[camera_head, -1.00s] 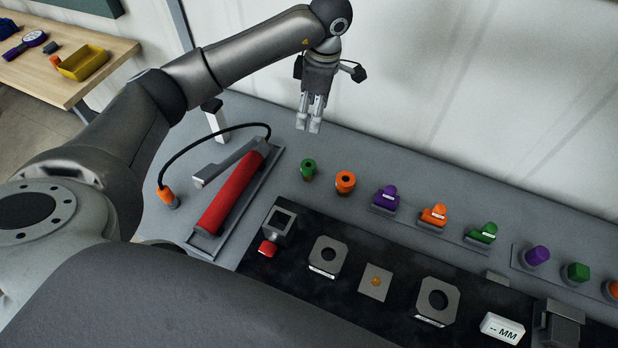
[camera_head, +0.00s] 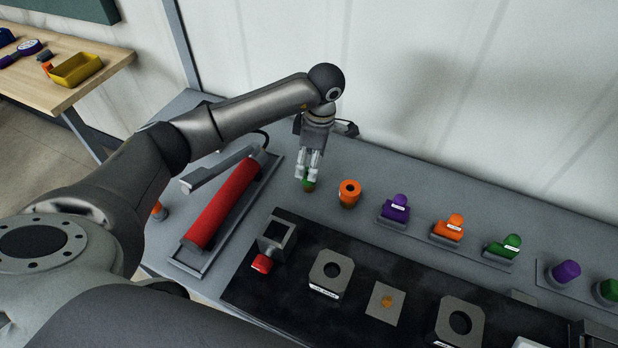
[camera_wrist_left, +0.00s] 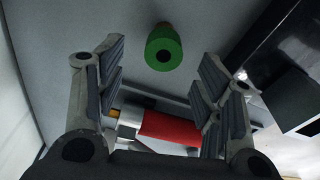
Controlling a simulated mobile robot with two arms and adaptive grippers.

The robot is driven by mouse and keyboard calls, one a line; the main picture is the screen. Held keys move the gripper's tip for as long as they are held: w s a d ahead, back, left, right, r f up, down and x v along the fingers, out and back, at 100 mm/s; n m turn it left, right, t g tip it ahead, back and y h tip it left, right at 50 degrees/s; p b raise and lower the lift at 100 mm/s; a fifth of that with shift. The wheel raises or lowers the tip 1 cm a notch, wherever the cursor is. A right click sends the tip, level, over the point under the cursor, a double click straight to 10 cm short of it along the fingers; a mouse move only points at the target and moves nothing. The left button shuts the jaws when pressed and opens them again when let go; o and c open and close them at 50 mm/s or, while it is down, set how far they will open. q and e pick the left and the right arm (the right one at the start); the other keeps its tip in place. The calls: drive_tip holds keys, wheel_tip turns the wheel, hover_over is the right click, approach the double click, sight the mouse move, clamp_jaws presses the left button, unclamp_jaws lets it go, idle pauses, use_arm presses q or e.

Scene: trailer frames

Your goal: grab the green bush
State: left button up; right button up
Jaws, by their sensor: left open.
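The green bush (camera_head: 309,185) is a small green cylinder with a hole in its top, standing on the grey table. In the left wrist view the green bush (camera_wrist_left: 163,48) shows whole, beyond the fingertips and centred between the two fingers. My left gripper (camera_wrist_left: 160,85) is open and empty there. I cannot tell from the head view whether the fingers touch the bush. My right gripper is not in view.
An orange bush (camera_head: 349,192) stands close to the right. A red cylinder on a grey device (camera_head: 222,205) lies to the left. Purple, orange and green pieces stand further right. A black mat (camera_head: 330,270) with square fixtures lies in front. The wall is behind.

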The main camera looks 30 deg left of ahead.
sight(308, 186)
use_arm(q)
drive_tip(key=f, duration=0.1)
drive_tip(key=f+p, duration=0.1)
drive_tip(key=f, duration=0.2)
drive_tip(key=shift+s+f, duration=0.2)
drive_tip(key=shift+s, duration=0.05)
drive_tip(key=shift+a+f, duration=0.1)
drive_tip(key=shift+f, duration=0.2)
drive_tip(key=shift+c, duration=0.4)
drive_tip(key=c, duration=1.1)
drive_tip(key=shift+r, duration=0.1)
